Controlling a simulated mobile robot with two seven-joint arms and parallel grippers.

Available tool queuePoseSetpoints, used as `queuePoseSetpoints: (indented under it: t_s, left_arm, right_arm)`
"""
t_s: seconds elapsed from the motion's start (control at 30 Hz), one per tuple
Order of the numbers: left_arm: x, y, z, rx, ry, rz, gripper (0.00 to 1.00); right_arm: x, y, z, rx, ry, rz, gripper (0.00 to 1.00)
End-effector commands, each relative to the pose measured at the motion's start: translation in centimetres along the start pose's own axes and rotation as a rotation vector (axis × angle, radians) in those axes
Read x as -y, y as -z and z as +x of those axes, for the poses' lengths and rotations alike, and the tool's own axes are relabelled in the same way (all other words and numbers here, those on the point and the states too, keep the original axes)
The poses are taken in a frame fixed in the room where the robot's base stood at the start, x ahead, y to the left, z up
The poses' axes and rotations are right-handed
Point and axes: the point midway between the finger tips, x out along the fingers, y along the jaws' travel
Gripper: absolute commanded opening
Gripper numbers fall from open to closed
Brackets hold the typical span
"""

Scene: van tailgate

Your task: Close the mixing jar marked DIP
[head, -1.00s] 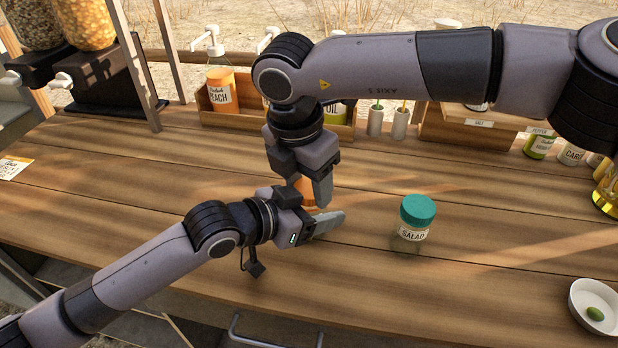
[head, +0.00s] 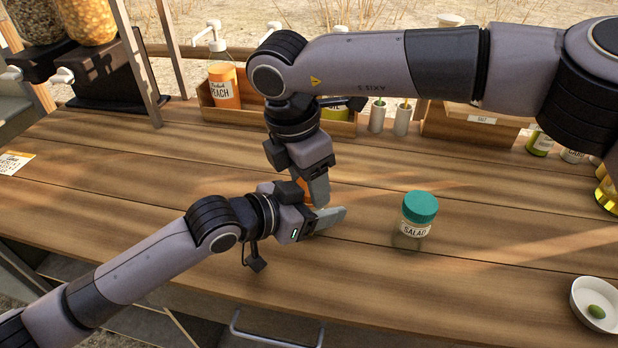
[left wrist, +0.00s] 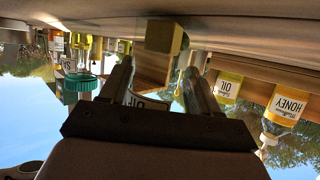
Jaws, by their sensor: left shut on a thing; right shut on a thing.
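The DIP jar is mostly hidden behind my grippers in the head view; an orange patch, likely its lid (head: 305,190), shows between them. In the left wrist view, which is upside down, a white label reading DIP (left wrist: 150,103) sits between the fingers. My left gripper (head: 326,220) is shut on the jar body, low over the counter. My right gripper (head: 319,190) comes down from above and is shut on the orange lid. How the lid sits on the jar cannot be seen.
A jar marked SALAD (head: 415,222) with a teal lid stands right of my grippers. A white bowl (head: 578,290) with a green item is at the front right. The front-left counter (head: 120,200) is clear.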

Motion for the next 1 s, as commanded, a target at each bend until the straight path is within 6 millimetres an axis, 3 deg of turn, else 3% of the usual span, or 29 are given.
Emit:
queuePoseSetpoints:
  t_s: [0.03,0.2,0.23,0.3,0.83,1.0]
  left_arm:
    - [-0.24,0.23,0.09,-0.006,-0.005,-0.001,0.00]
    - [-0.28,0.22,0.10,-0.005,-0.006,-0.001,0.00]
    - [-0.29,0.22,0.10,-0.005,-0.006,-0.001,0.00]
    - [-0.28,0.22,0.09,-0.005,-0.006,-0.001,0.00]
    - [-0.06,0.12,0.01,-0.003,-0.001,0.000,0.00]
    - [-0.07,0.10,0.00,-0.002,-0.002,0.000,0.00]
  right_arm:
    - [0.04,0.94,-0.19,-0.020,-0.003,-0.010,0.04]
    - [0.04,0.94,-0.22,-0.020,-0.004,-0.013,0.04]
    - [0.04,0.94,-0.22,-0.019,-0.004,-0.013,0.56]
    - [0.03,0.91,-0.23,-0.019,-0.004,-0.013,0.79]
    - [0.02,0.39,-0.15,-0.009,-0.001,-0.006,0.79]
    - [-0.02,0.12,-1.12,-0.007,-0.003,-0.004,0.79]
